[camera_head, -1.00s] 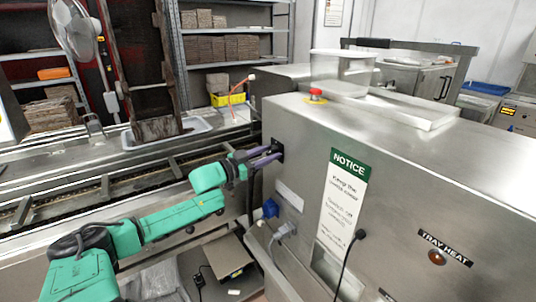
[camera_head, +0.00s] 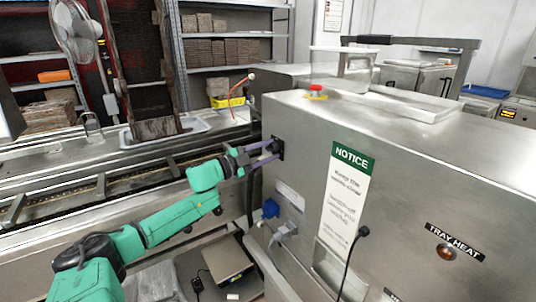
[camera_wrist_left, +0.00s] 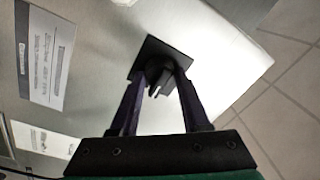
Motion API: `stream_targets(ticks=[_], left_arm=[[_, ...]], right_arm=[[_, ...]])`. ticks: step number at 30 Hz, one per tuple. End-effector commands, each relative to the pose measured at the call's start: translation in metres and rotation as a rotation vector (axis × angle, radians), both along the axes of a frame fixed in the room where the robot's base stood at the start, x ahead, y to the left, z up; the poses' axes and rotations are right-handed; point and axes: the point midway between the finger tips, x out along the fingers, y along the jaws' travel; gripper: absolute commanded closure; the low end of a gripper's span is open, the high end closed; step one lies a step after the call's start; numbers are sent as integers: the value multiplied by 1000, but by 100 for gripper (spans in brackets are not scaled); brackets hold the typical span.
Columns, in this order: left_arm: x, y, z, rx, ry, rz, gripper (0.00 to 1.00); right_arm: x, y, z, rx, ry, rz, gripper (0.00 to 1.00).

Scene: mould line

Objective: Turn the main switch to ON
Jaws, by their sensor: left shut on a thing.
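The main switch (camera_wrist_left: 157,75) is a black rotary knob on a dark square plate, on the side of the steel machine. In the head view its dark plate (camera_head: 279,148) shows at the machine's left face. My left gripper (camera_head: 270,150) reaches it from the left, and in the left wrist view its two fingers (camera_wrist_left: 160,80) are shut on the knob from both sides. A pale mark shows on the knob. Its ON and OFF lettering cannot be read. My right gripper is in neither view.
The steel machine (camera_head: 420,175) fills the right side, with a green-topped notice (camera_head: 346,195), a red button (camera_head: 316,91) on top and a tray heat lamp (camera_head: 445,252). A blue plug (camera_head: 270,208) and a grey plug (camera_head: 283,232) stick out below the switch. A conveyor (camera_head: 120,182) runs at left.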

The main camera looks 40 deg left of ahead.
Motion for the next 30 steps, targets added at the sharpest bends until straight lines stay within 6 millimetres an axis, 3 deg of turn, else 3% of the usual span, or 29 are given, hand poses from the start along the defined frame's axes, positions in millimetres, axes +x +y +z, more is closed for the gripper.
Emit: stream_targets(ticks=[17,18,19,30], left_arm=[[0,0,-2,34,-7,-1,100],[0,0,-2,33,-7,-1,38],[0,0,-2,33,-7,-1,27],[-1,0,-1,31,-7,0,24]], right_arm=[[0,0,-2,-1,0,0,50],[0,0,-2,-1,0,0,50],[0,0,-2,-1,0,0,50],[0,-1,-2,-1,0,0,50]])
